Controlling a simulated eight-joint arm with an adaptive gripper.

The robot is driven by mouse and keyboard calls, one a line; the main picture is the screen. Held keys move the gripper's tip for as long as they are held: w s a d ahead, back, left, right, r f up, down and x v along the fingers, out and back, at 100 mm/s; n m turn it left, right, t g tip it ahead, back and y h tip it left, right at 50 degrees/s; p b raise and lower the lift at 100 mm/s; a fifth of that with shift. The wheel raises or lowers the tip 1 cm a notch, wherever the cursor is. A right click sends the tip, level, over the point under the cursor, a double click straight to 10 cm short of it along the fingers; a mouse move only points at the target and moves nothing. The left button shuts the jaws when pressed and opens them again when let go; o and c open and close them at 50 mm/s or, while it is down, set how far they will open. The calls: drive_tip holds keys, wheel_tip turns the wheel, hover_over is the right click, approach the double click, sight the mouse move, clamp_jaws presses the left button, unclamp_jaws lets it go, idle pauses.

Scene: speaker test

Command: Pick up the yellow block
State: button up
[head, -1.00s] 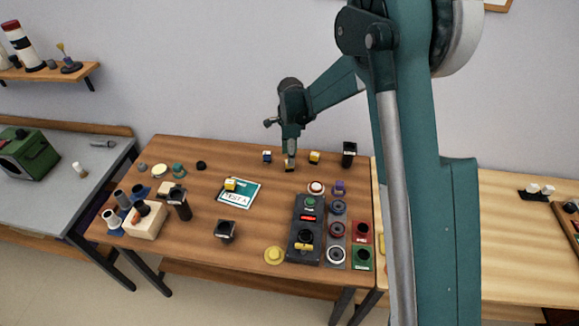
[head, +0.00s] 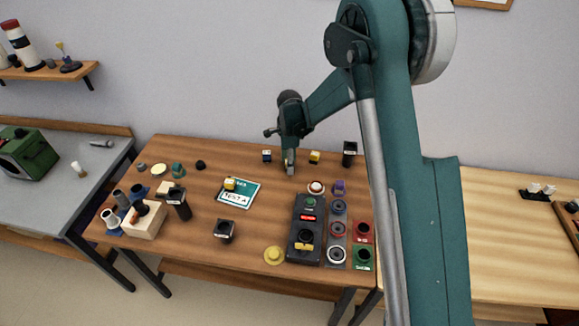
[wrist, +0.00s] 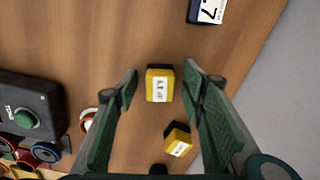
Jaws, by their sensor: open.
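In the wrist view, a yellow block (wrist: 158,85) with a white label lies on the wooden table between the tips of my open gripper (wrist: 161,72), with a gap on each side. In the head view my gripper (head: 289,170) is low over the back of the table and mostly hides this block. A second yellow block (wrist: 177,140) with a white label lies nearby, tilted in the wrist view; in the head view it appears right of my gripper (head: 314,157). Another yellow block (head: 230,184) sits on a teal and white card.
A dark blue block (head: 267,156) with a label is left of my gripper. A black cup (head: 349,153) stands to the right. A dark control box (head: 306,232) with a green button stands toward the front. The wall is close behind the table.

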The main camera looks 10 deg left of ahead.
drive_tip(key=shift+f, duration=0.1)
idle(0.5)
drive_tip(key=c, duration=0.9)
drive_tip(key=shift+r+p, duration=0.65)
drive_tip(key=shift+r, duration=4.4)
